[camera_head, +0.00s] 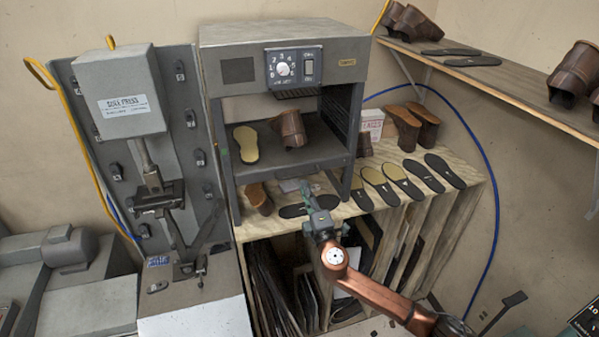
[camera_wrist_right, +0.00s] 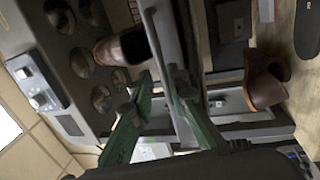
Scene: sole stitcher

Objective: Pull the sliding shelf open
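The sliding shelf (camera_head: 270,166) is a dark flat plate inside the grey heater box (camera_head: 215,52). A yellow-topped sole (camera_head: 246,144) and a brown shoe upper (camera_head: 289,128) rest on it. My right gripper (camera_head: 307,190) is just in front of and below the shelf's front edge. In the right wrist view the shelf (camera_wrist_right: 162,38) appears as a steep plate, and my green fingers (camera_wrist_right: 160,78) are apart near its edge. I cannot tell whether they touch it. My left gripper is not in view.
A wooden bench (camera_head: 338,210) under the box holds several soles and shoe uppers to the right. A sole press (camera_head: 130,95) stands to the left. A wall shelf (camera_head: 500,83) with shoes is at upper right. A blue hose (camera_head: 491,200) hangs at the right.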

